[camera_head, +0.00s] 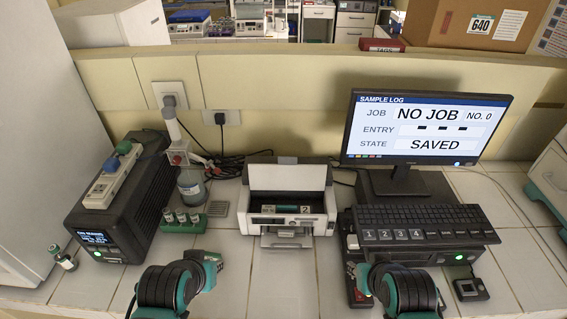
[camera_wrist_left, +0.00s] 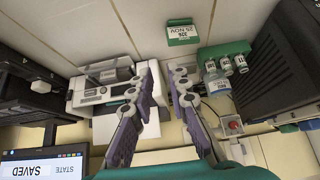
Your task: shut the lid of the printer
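The white printer (camera_head: 318,205) stands in the middle of the bench. Its lid (camera_head: 287,176) appears raised upright at the back, with the roll bay (camera_head: 285,209) open in front. In the left wrist view the printer (camera_wrist_left: 84,94) is upside down at left, and the pale lid (camera_wrist_left: 112,128) shows partly behind a finger. My left gripper (camera_wrist_left: 166,75) is open and empty there, one finger overlapping the printer.
A green vial rack (camera_head: 184,221) and a bottle (camera_head: 191,188) stand left of the printer, beside a black unit (camera_head: 122,215). A keyboard (camera_head: 420,222) and monitor (camera_head: 425,130) are at right. A green labelled block (camera_wrist_left: 183,34) lies nearer. Bench before the printer is clear.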

